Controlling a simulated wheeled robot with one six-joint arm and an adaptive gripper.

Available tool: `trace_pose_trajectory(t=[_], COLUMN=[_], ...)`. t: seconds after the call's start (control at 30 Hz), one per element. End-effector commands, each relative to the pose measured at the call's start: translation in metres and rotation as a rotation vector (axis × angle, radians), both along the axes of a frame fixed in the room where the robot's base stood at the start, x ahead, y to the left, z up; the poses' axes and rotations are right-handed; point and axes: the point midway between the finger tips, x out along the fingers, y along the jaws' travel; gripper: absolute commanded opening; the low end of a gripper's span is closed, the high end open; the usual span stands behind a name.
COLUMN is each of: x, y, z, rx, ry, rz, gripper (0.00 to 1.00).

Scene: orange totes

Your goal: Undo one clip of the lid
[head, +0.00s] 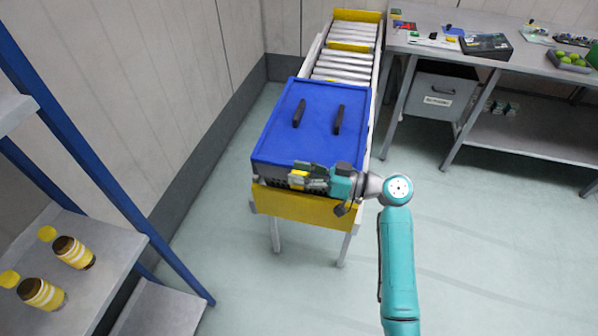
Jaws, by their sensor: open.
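A blue lid (288,129) with two black handles (299,112) lies on a dark box at the near end of a roller conveyor. My gripper (297,179) is open at the box's near side, just below the lid's front edge. It points to the left and lies along that side. A small yellow patch (298,174) shows by the fingertips; I cannot tell whether it is a lid clip or part of my gripper. My gripper and wrist hide part of the box's front, and I cannot tell whether the fingers touch it.
A yellow end plate (302,207) closes the conveyor (345,65) below my gripper. A shelf rack with bottles (75,252) stands at the left. A workbench (455,50) stands at the back right. The floor on the right is clear.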

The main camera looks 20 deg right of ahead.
Motion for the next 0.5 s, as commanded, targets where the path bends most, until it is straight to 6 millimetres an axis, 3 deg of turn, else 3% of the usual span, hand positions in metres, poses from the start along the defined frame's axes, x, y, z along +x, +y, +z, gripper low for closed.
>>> trace_pose_trajectory(t=[0.33, 0.5], x=[0.0023, 0.0023], y=[0.0035, 0.0034], z=[0.0001, 0.0002], rx=[0.0, 0.0], ry=[0.0, 0.0], rz=[0.001, 0.001], gripper=[0.46, 0.06])
